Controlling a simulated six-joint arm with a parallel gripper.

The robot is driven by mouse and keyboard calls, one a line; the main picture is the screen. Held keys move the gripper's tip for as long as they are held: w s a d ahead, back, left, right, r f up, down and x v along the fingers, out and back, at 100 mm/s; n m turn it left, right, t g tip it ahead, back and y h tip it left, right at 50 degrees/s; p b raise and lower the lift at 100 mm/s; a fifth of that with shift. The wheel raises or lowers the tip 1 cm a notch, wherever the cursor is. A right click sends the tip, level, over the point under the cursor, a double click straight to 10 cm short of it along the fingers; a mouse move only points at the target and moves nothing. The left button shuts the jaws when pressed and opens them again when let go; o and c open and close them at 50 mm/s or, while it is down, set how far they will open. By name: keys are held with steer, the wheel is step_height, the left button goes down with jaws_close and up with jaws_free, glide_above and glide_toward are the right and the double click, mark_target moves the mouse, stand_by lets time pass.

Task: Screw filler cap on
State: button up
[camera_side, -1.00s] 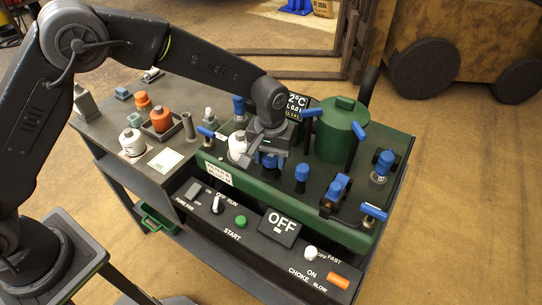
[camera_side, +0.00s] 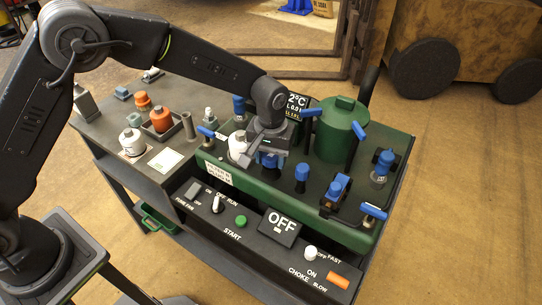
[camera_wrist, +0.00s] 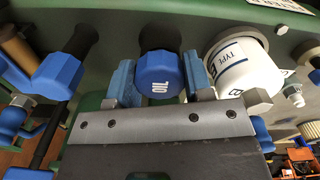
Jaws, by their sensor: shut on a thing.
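The blue filler cap (camera_wrist: 158,72), marked OIL, sits on a dark neck on the green machine body. My gripper (camera_wrist: 160,82) is shut on it, with one blue finger pad on each side. In the side view my gripper (camera_side: 267,150) points down at the front part of the green unit (camera_side: 245,186), and the cap (camera_side: 267,161) shows only partly under the fingers. How far the cap is seated on its neck is hidden.
A white filter (camera_wrist: 243,68) stands close beside my gripper. A blue-topped post (camera_side: 302,173), a green tank (camera_side: 342,130) and several blue levers stand nearby. Orange and white containers stand on the left shelf.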

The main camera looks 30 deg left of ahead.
mark_target(271, 155)
steer(key=o, duration=1)
steer(key=shift+c, duration=0.2)
steer(key=shift+r, duration=4)
